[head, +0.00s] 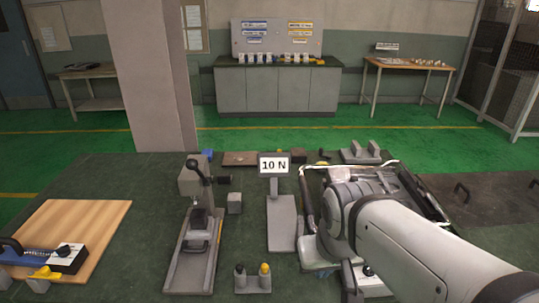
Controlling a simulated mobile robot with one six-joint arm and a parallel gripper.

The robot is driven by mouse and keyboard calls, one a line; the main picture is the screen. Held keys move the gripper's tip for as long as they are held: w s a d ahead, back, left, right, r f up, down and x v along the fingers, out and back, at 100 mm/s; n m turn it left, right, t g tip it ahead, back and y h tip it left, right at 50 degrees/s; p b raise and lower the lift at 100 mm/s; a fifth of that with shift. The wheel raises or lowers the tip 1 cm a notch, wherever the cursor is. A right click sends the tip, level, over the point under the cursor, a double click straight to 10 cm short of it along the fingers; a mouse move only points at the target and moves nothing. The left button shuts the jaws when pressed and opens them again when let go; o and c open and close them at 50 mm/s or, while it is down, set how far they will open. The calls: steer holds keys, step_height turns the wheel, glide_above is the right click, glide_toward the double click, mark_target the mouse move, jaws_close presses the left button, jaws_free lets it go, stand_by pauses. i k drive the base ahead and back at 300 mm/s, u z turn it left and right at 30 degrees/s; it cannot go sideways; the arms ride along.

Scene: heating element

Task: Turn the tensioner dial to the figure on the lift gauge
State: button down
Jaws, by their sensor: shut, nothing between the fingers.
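The lift gauge's white display (274,163) reads "10 N" in black. It stands on a post above a grey plate (282,222) in the middle of the bench. A small white plate with a dark knob (367,270) shows partly below my arm; it may be the tensioner dial, but its setting cannot be read. A similar dark knob (63,251) sits on a white block beside a spring on the wooden board at left. My arm comes in from the lower right over the right-hand fixture. Its wrist hides the fingers, so I cannot see my gripper.
A tall lever press (195,180) stands left of the gauge. A small holder with black and yellow-topped pegs (252,280) is at the front. A wooden board (100,222) lies at left. Open bench lies between board and press.

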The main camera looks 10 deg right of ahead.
mark_target(63, 252)
steer(key=z, duration=1.9)
steer(key=k, duration=1.65)
steer(key=u, duration=1.85)
steer(key=i, duration=0.95)
steer(key=z, duration=0.05)
